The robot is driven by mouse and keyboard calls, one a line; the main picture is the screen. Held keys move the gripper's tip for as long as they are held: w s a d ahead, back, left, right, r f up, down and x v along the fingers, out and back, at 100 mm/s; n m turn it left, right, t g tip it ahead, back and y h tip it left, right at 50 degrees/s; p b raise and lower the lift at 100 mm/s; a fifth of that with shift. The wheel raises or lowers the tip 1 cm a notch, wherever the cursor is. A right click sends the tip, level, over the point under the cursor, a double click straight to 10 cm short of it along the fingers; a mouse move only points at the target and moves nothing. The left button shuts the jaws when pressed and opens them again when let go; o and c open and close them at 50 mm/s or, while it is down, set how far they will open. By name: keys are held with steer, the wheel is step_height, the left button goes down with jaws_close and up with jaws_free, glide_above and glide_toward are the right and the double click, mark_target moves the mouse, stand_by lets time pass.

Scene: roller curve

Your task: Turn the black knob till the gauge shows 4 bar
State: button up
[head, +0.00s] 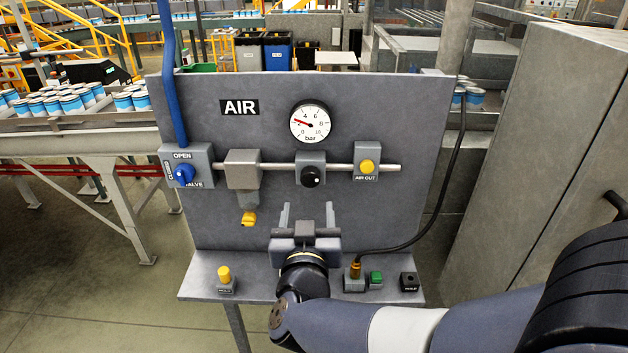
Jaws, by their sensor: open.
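The black knob (311,176) sits on a grey block on the pipe, below the gauge; a small white mark shows on its right side. The round white gauge (310,122) is marked in bar. Its red needle points left and slightly up, at about 2, below the 4 mark. My gripper (308,213) is open and empty, its two fingers apart and pointing up toward the panel. In the picture it is below the knob and appears not to touch it. The exact gap in depth is hard to tell.
The grey panel (410,120) carries a blue valve handle (184,174) on the left, a yellow button (367,166) marked AIR OUT right of the knob, and a yellow drain (248,218). A black cable (447,190) hangs at right. Small buttons stand on the shelf (205,271) below.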

mark_target(309, 182)
steer(key=w+p, duration=0.1)
steer(key=w, duration=0.8)
steer(key=shift+d, duration=0.15)
steer(key=c, duration=1)
steer(key=shift+f, duration=0.1)
steer(key=shift+f+m+b, duration=0.1)
steer(key=shift+m+b, duration=0.5)
steer(key=shift+b, duration=0.2)
steer(key=m+b, duration=0.2)
steer(key=shift+b, duration=0.35)
steer(key=shift+m+b, duration=2.1)
steer(key=shift+m, duration=0.7)
steer(key=shift+r, duration=0.2)
